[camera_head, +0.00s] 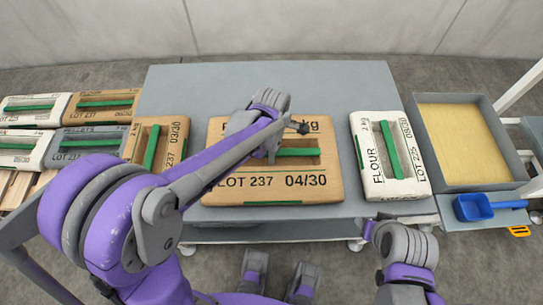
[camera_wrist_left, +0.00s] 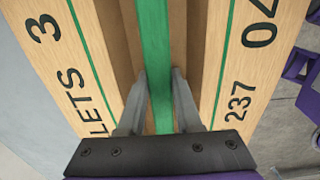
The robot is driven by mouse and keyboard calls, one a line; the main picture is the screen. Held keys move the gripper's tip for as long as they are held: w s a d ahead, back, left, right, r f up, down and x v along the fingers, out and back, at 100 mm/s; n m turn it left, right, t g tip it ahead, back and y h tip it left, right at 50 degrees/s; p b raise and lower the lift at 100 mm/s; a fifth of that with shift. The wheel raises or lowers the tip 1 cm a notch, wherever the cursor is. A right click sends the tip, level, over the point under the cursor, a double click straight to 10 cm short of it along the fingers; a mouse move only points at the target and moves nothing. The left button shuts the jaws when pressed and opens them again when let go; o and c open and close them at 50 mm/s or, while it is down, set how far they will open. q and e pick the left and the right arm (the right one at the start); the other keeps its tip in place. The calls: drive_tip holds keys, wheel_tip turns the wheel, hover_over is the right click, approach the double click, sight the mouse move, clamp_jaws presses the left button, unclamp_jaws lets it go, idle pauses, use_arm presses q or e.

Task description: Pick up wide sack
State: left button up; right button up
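The wide sack (camera_head: 225,165) is a tan block marked LOT 237 04/30 with a green bar (camera_head: 298,152) in a recess on top. It lies flat on the middle of the grey table. In the head view my left gripper (camera_head: 272,155) reaches down into the recess, and my arm hides part of the lettering. In the left wrist view the sack (camera_wrist_left: 255,60) fills most of the picture. My left gripper (camera_wrist_left: 160,85) has one finger on each side of the green bar (camera_wrist_left: 155,40), close against it. My right arm is folded at lower right, its fingers not visible.
A white flour sack (camera_head: 405,150) lies to the right on the table (camera_head: 180,85). Beyond it are a tray (camera_head: 428,150) with a yellowish bottom and a blue scoop (camera_head: 475,207). A smaller tan sack (camera_head: 172,140) and several stacked sacks stand at left. The table's back is clear.

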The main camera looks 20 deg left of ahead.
use_arm(q)
clamp_jaws()
drive_tip(key=shift+r, duration=0.1)
idle(1.0)
